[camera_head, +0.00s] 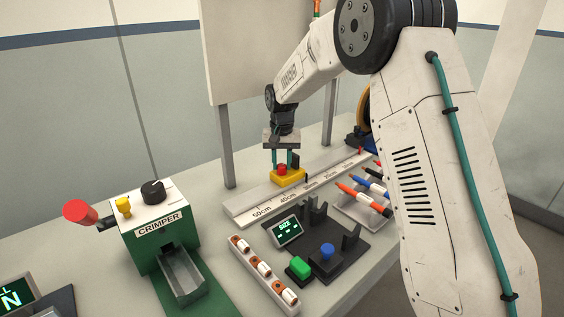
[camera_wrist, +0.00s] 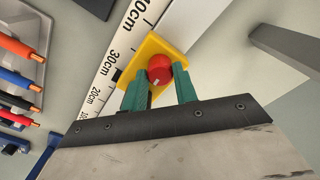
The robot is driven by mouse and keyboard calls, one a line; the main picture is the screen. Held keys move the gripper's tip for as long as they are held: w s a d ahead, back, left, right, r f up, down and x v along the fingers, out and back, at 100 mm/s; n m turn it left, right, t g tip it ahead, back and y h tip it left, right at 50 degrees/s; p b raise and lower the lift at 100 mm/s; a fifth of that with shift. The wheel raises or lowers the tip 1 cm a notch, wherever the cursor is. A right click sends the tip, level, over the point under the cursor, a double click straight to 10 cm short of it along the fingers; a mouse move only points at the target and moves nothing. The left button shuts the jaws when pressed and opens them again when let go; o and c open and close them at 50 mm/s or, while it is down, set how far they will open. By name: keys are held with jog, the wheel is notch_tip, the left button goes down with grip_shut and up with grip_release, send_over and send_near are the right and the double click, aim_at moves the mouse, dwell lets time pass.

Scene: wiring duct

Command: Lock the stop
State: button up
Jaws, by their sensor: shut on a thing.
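The yellow stop (camera_head: 290,180) sits on the pale measuring rail (camera_head: 243,209), near the middle of its printed cm scale. In the wrist view the stop (camera_wrist: 148,47) lies beside the numbers, with a small black tab (camera_wrist: 116,75) by the scale. A red knob (camera_head: 282,169) stands on top of the stop; in the wrist view the knob (camera_wrist: 159,66) shows a small pale mark on its front. My gripper (camera_head: 282,162) points down with its green fingers on either side of the knob, shut on it. The fingers hide part of the stop.
A green crimper (camera_head: 160,235) with a red-ended lever stands at left. In front of the rail are a black fixture with a small screen (camera_head: 287,230) and a strip of white-and-orange pieces (camera_head: 264,268). Coloured cables (camera_head: 362,195) lie in a rack to the right. A board stands behind.

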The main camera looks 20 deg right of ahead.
aim_at(282, 165)
jog(key=shift+w+r+m, duration=0.1)
jog(key=shift+m, duration=0.4)
jog(key=o, duration=1)
notch_tip(282, 165, up, 8)
jog(key=shift+f, duration=0.1)
